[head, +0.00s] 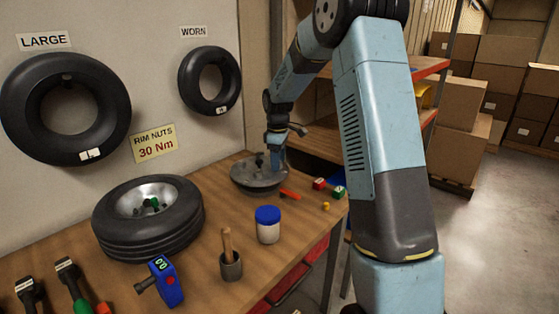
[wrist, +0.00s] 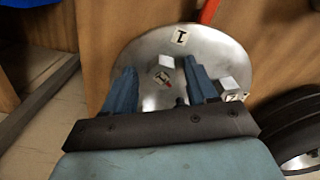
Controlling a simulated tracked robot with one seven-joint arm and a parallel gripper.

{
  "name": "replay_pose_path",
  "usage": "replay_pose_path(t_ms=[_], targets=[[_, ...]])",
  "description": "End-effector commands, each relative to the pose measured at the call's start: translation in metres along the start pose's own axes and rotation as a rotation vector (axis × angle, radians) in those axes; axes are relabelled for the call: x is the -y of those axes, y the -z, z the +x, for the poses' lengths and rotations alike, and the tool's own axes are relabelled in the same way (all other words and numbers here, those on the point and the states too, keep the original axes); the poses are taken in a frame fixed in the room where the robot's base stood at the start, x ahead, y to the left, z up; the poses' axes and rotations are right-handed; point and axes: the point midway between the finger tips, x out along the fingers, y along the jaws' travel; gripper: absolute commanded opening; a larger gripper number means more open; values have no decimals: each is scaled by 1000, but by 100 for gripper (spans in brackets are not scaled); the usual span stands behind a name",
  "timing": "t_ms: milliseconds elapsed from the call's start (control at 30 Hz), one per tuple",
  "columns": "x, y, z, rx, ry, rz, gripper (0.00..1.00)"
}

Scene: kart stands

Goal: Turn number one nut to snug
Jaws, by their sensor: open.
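A round grey metal disc (head: 240,178) lies on the bench. In the wrist view the disc (wrist: 145,45) carries a white label marked 1 (wrist: 181,37) near its far edge. One silver nut-like block (wrist: 166,62) shows between my fingertips, with a small marked tag (wrist: 162,77) beside it. A second silver block (wrist: 230,84) is to the right, outside the fingers. My gripper (wrist: 160,66) is open over the disc, its blue fingers on either side of the first block. Contact cannot be told. In the head view my gripper (head: 276,157) is above the disc.
A tyre with rim (head: 150,240) lies left on the bench. A blue tool with a display (head: 166,282), a cup with a wooden handle (head: 231,267) and a blue-lidded jar (head: 267,232) stand in front. Red (head: 319,184) and green (head: 339,192) blocks lie near the right edge.

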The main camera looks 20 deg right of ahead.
Motion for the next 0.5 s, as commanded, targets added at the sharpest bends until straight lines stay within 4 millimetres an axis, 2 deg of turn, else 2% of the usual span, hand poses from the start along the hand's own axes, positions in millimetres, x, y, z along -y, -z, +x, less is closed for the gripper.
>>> replay_pose_path(t_ms=[267, 500], targets=[[0, 0, 1, 0, 0, 0, 57], [0, 0, 1, 0, 0, 1, 35]])
